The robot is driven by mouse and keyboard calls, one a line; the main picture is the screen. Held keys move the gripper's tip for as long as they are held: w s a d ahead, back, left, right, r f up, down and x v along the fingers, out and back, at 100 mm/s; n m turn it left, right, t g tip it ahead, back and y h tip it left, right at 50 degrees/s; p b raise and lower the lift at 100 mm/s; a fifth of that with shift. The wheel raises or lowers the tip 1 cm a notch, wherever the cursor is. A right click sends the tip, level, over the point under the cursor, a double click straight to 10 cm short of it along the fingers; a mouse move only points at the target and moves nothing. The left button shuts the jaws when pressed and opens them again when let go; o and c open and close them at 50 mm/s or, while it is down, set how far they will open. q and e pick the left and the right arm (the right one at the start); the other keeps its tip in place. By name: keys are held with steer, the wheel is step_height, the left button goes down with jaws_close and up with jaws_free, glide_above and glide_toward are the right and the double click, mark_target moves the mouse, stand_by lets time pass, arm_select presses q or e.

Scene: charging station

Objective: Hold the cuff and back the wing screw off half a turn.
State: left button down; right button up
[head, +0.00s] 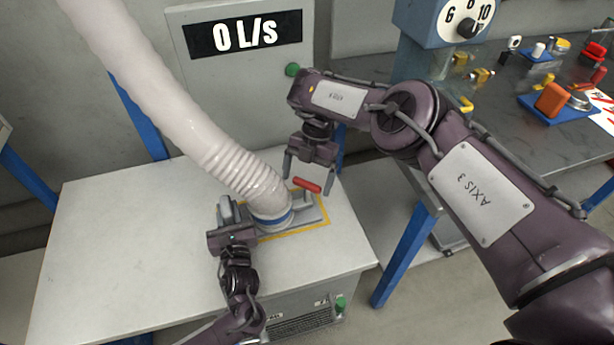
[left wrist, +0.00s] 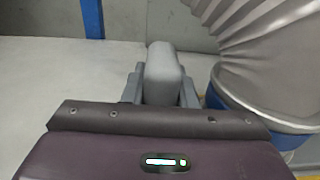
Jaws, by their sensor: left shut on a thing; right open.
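A ribbed white hose (head: 225,155) comes down to a cuff with a blue band (head: 275,221) on the bench. The blue band also shows in the left wrist view (left wrist: 265,120). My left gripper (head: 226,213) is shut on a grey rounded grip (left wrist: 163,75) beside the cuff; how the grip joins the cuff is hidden. The red wing screw (head: 307,185) sits at the cuff's far right, on a grey fixture. My right gripper (head: 309,182) is open and points down, its fingertips on either side of the wing screw; contact cannot be told.
A yellow outline (head: 292,235) surrounds the fixture on the white bench (head: 110,235), whose left side is clear. A display (head: 243,35) behind reads 0 L/S. A dark table (head: 500,100) at right carries a dial box (head: 450,22) and several small parts.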

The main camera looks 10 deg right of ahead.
mark_target(309, 183)
arm_select(q)
steer(key=shift+a, duration=0.1)
arm_select(e)
step_height(309, 183, up, 10)
stand_by(0.4)
steer(key=f+t+h, duration=0.1)
steer(key=f, duration=0.2)
steer(key=f+t+h, duration=0.1)
steer(key=f, duration=0.2)
steer(key=f+t+h, duration=0.1)
steer(key=f, duration=0.3)
steer(key=shift+s+a+t, duration=0.2)
steer(key=shift+s+t, duration=0.05)
steer(key=shift+t, duration=0.05)
stand_by(0.5)
steer(key=shift+c, duration=0.3)
